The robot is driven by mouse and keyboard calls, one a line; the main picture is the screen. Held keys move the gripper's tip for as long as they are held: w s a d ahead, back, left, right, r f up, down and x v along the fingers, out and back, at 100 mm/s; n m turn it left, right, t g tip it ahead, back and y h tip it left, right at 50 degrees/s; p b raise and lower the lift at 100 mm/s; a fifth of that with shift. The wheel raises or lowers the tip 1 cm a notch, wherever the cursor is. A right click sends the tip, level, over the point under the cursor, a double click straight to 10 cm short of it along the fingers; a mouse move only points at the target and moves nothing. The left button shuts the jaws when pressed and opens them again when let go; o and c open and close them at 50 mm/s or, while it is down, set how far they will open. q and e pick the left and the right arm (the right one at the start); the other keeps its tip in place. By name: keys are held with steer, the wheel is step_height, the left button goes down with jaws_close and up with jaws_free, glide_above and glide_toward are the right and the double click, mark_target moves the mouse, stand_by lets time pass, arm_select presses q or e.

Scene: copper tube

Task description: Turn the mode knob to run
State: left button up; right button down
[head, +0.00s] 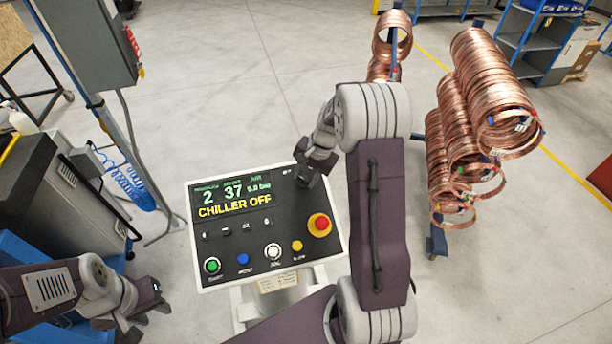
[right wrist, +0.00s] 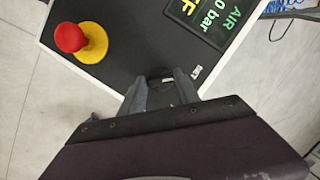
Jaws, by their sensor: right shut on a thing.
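The control panel (head: 262,262) stands in the middle of the head view. Its screen (head: 233,195) reads "CHILLER OFF". My right gripper (head: 309,178) reaches down to the panel's upper right, beside the screen. In the right wrist view its fingers (right wrist: 161,92) are shut on the dark mode knob (right wrist: 160,73), which is mostly hidden between them. The knob's pointing direction cannot be made out. A small white label (right wrist: 196,72) lies beside it. My left gripper (head: 145,318) is open and empty at the lower left, away from the panel.
A red emergency button (head: 320,223) on a yellow base sits below the knob area. Green (head: 212,265), blue, white and yellow buttons line the panel's lower part. Copper coils (head: 480,85) hang on a rack at right. A grey machine (head: 75,200) stands at left.

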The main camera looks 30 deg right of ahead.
steer(key=shift+d+f+m, duration=0.1)
steer(key=shift+f+m, duration=0.05)
steer(key=shift+m, duration=0.15)
steer(key=m+t+b, duration=0.1)
steer(key=m+b, duration=0.1)
steer(key=shift+f+m, duration=0.1)
steer(key=shift+m, duration=0.3)
steer(key=m+b, duration=0.1)
steer(key=m+t+b, duration=0.1)
steer(key=m, duration=0.1)
steer(key=m+b, duration=0.1)
steer(key=m, duration=0.1)
steer(key=shift+s+f, duration=0.15)
steer(key=shift+s, duration=0.1)
steer(key=m+t+b, duration=0.1)
steer(key=m, duration=0.1)
steer(key=m+t+b, duration=0.1)
steer(key=m, duration=0.2)
steer(key=shift+s+f+m, duration=0.15)
steer(key=shift+m, duration=0.15)
steer(key=shift+a+m+t+h+b, duration=0.15)
steer(key=shift+m+h+b, duration=0.2)
steer(key=shift+m, duration=0.55)
steer(key=shift+a+m+t+h+b, duration=0.15)
steer(key=shift+m+b, duration=0.25)
steer(key=shift+m, duration=0.5)
steer(key=shift+s+d+m, duration=0.1)
steer(key=shift+m, duration=0.2)
